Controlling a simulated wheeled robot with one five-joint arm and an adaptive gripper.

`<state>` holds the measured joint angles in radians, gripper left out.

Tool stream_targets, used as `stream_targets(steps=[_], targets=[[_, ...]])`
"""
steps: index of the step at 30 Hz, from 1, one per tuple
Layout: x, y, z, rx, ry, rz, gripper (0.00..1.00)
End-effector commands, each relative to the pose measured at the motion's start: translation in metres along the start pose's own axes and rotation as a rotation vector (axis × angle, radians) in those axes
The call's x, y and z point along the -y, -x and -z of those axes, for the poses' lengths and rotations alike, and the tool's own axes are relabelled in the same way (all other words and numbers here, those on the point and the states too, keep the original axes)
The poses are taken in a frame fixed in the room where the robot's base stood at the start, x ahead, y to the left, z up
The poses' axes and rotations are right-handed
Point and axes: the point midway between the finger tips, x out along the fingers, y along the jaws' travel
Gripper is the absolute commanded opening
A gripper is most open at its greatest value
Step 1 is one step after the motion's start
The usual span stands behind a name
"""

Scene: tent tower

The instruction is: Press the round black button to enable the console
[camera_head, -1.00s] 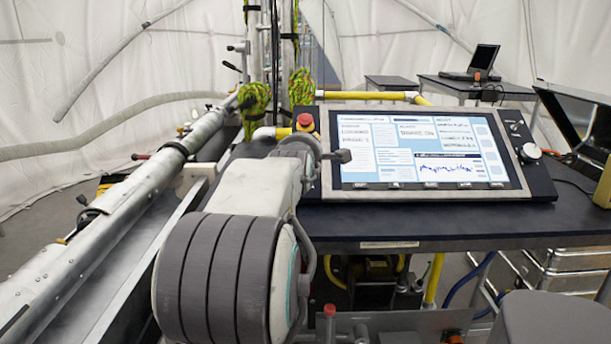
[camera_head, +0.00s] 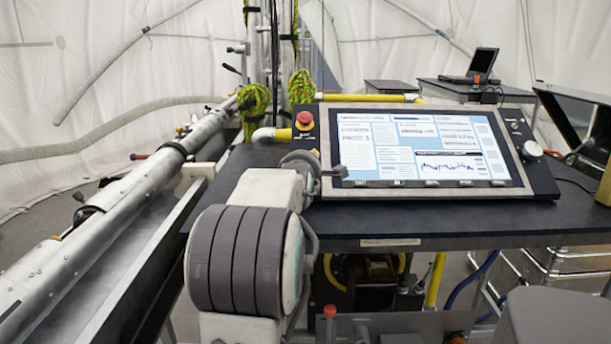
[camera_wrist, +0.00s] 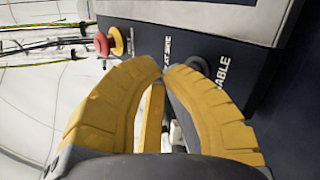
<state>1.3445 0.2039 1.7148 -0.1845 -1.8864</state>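The console (camera_head: 538,172) with a lit screen (camera_head: 430,145) stands on a dark table, tilted toward me. In the wrist view its dark panel (camera_wrist: 255,75) carries white lettering; one label ends in "ABLE". A round black button (camera_wrist: 198,64) shows beside that label, partly hidden behind the right finger. My gripper (camera_wrist: 164,66) has two yellow ribbed fingers bent inward, tips almost together, with nothing between the tips. The tips are in front of the panel, just left of the black button; I cannot tell whether they touch anything.
A red mushroom button (camera_head: 305,119) on a yellow base sits at the console's upper left; it also shows in the wrist view (camera_wrist: 102,43). A long metal pole (camera_head: 130,195) runs along the left.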

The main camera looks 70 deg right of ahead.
Motion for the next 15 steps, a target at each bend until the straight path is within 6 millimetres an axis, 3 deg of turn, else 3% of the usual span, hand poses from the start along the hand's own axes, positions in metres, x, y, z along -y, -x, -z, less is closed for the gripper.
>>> stream_targets(steps=[6, 7, 9, 15], targets=[[-0.0001, -0.0001, -0.0001, 0.000, 0.000, 0.000, 0.00], [-0.0001, -0.0001, -0.0001, 0.000, 0.000, 0.000, 0.05], [0.0000, -0.0001, -0.0001, 0.000, 0.000, 0.000, 0.00], [0.0000, 0.0000, -0.0002, 0.000, 0.000, 0.000, 0.00]])
